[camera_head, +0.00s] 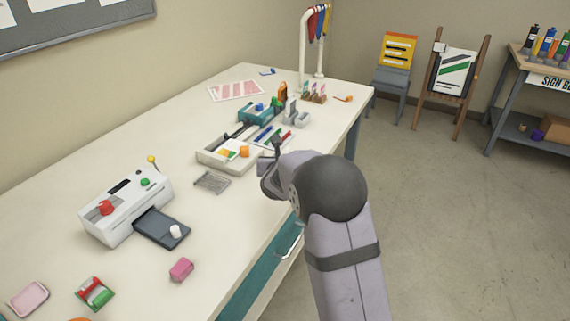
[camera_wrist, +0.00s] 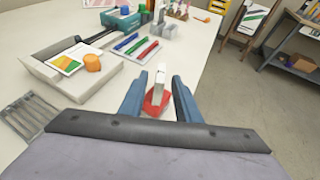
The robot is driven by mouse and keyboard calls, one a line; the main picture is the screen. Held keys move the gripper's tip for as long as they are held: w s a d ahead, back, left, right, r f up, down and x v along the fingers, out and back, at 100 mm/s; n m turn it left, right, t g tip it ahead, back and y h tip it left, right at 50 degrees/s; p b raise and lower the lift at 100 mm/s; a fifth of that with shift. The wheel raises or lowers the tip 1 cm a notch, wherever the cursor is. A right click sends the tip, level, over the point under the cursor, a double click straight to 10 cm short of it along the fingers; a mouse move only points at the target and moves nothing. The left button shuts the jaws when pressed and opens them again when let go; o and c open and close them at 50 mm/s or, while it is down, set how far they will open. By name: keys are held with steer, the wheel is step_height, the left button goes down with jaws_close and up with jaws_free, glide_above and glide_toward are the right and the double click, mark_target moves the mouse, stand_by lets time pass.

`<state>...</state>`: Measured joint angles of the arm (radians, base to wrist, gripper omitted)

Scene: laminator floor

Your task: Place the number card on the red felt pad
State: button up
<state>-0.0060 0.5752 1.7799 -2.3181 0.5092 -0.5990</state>
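A small red pad-like piece (camera_wrist: 156,103) lies between my gripper's fingers in the wrist view. A narrow white upright piece (camera_wrist: 160,75) with a greyish mark rises from it or just in front of it; it may be the number card, but no number is readable. I cannot tell whether the two touch. My gripper (camera_wrist: 157,85) has its two blue fingers apart, with gaps on both sides of the white piece. In the head view my gripper (camera_head: 274,158) is over the table's right edge area and hides both pieces.
A white tray (camera_head: 210,156) with a colored card and an orange knob is left of my gripper. Red, green and blue pens (camera_wrist: 136,44) lie beyond. A wire rack (camera_head: 212,182), a laminator (camera_head: 120,205) and a pink block (camera_head: 181,269) stand nearer. The right table edge is close.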

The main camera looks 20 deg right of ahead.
steer(key=shift+b+v, duration=0.3)
steer(key=shift+v, duration=1.95)
steer(key=s+d+f+m+g+h, duration=0.1)
steer(key=s+d+f+m+g, duration=0.25)
steer(key=s+m, duration=0.55)
steer(key=s+d+f+m+g+h, duration=0.1)
steer(key=s+d+f+m+g, duration=0.2)
steer(key=s+m, duration=0.55)
steer(key=s+a+f+m+g+y, duration=0.3)
steer(key=s+a+m, duration=0.3)
steer(key=s, duration=0.4)
steer(key=s+a+f+m+g+y, duration=0.3)
steer(key=s+a+m, duration=0.4)
steer(key=s, duration=0.4)
steer(key=shift+a+f+m+y, duration=0.15)
steer(key=shift+a+m+y, duration=0.15)
steer(key=shift+m+y, duration=0.25)
